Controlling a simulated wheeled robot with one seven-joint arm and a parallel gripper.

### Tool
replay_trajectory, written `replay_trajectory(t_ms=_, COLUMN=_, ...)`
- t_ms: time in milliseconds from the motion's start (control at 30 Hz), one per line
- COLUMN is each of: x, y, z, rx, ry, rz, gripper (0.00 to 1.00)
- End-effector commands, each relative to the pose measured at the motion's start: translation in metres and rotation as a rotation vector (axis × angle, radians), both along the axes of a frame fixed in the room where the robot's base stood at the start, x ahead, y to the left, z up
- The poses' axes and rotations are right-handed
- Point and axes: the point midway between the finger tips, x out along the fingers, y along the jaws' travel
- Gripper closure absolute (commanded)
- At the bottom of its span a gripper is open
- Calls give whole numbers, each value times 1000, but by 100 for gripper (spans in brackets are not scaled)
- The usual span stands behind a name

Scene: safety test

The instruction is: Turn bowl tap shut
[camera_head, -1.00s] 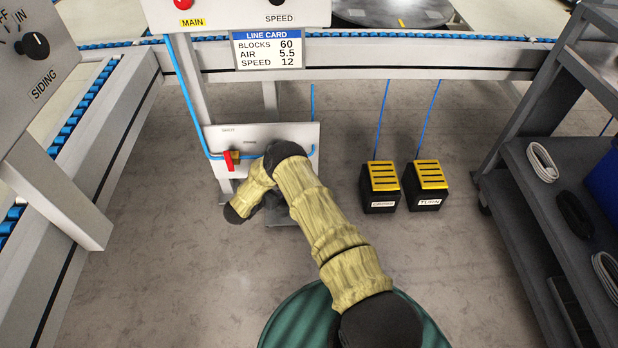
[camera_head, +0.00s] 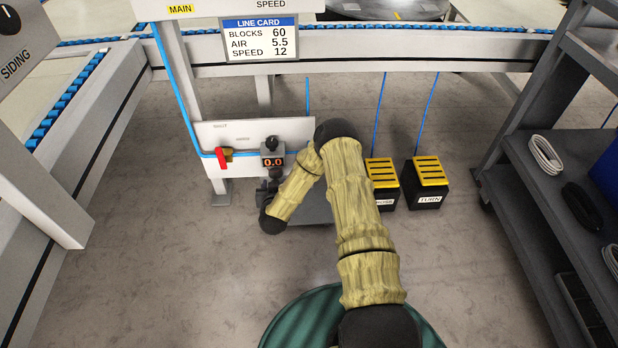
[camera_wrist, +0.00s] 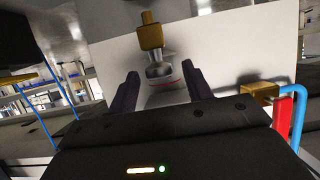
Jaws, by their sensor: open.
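In the wrist view, a brass fitting (camera_wrist: 150,32) that looks like the bowl tap sits at the end of a grey, rounded bowl (camera_wrist: 160,72) on the pale panel. Whether the tap is turned open or shut, I cannot tell. My gripper (camera_wrist: 160,84) is open, with one dark finger on each side of the bowl; the brass fitting lies beyond the fingertips. I see no clear contact. The tap cannot be made out there.
A red-handled valve (camera_head: 222,157) with blue hose sits left of the gauge; it also shows right of the fingers in the wrist view (camera_wrist: 283,118). Two yellow-topped pedals (camera_head: 384,172) (camera_head: 429,172) stand on the floor at right. A grey shelf cart (camera_head: 545,180) stands farther right.

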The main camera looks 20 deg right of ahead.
Motion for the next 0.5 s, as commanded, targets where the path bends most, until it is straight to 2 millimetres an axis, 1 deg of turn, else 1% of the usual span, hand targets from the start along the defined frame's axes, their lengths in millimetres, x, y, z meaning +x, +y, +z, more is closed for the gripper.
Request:
replay_trajectory(t_ms=33, x=0, y=-3, z=-6, rx=1, ry=0, rz=30, gripper=50)
replay_trajectory(t_ms=500, x=0, y=-7, z=-6, rx=0, ry=-1, rz=322, gripper=50)
